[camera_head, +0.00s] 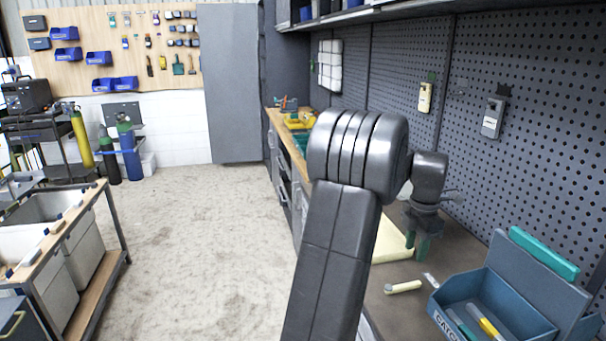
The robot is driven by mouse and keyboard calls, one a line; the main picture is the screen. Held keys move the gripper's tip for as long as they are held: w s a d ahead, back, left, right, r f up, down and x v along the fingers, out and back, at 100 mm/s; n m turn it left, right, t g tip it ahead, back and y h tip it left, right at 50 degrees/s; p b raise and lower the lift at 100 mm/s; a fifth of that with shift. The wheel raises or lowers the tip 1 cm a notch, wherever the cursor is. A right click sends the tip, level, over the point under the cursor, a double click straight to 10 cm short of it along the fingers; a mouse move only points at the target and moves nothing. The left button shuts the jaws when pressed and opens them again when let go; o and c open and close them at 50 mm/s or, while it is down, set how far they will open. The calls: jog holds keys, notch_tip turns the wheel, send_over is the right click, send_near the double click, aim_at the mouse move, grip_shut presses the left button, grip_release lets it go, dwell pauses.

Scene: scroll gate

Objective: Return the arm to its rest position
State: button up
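My dark grey arm rises through the middle of the head view and bends over to the right. My gripper (421,243) points down over the brown workbench (400,310), with green fingers at its tip. The fingers are small and overlap in the picture, so I cannot tell if they are apart or closed, or hold anything. A pale yellow flat thing (390,243) lies on the bench just left of the gripper, partly hidden by my arm. I cannot tell if the fingers touch it.
A short cream cylinder (403,287) lies on the bench. A blue bin (477,279) with tools stands front right, with a teal bar (543,254) on top. A perforated wall (530,130) closes the right side. A cart (95,262) stands left; the floor (190,240) between is clear.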

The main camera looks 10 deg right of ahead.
aim_at(408, 284)
notch_tip(408, 284, down, 11)
jog(key=shift+f+p, duration=0.15)
jog(key=shift+p, duration=0.25)
notch_tip(408, 284, up, 13)
notch_tip(408, 284, down, 13)
jog(key=shift+s+f, duration=0.1)
jog(key=shift+s+m, duration=0.55)
jog(key=shift+m, duration=0.75)
